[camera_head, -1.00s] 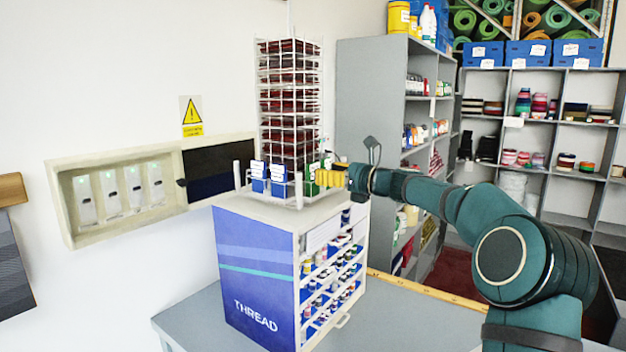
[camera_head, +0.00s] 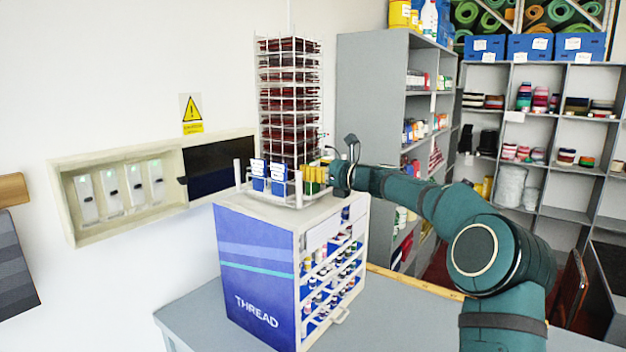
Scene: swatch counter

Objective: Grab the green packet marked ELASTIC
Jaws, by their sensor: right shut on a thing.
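The green packet (camera_head: 311,189) stands at the right end of the rack's bottom tier, on top of the thread cabinet. Only a little of its green shows, and its marking cannot be read. My right gripper (camera_head: 314,174), with yellow fingers, reaches in from the right. It is shut on the green packet, and its fingers hide most of it. Two blue packets with white labels (camera_head: 268,180) stand upright just left of it on the same tier. My left gripper is not in view.
A tall wire rack (camera_head: 289,100) of dark red items rises right behind the packets. The thread cabinet (camera_head: 250,270) stands on a grey table (camera_head: 385,315). A shallow wall box (camera_head: 118,218) is at the left. Grey shelves stand behind my right arm.

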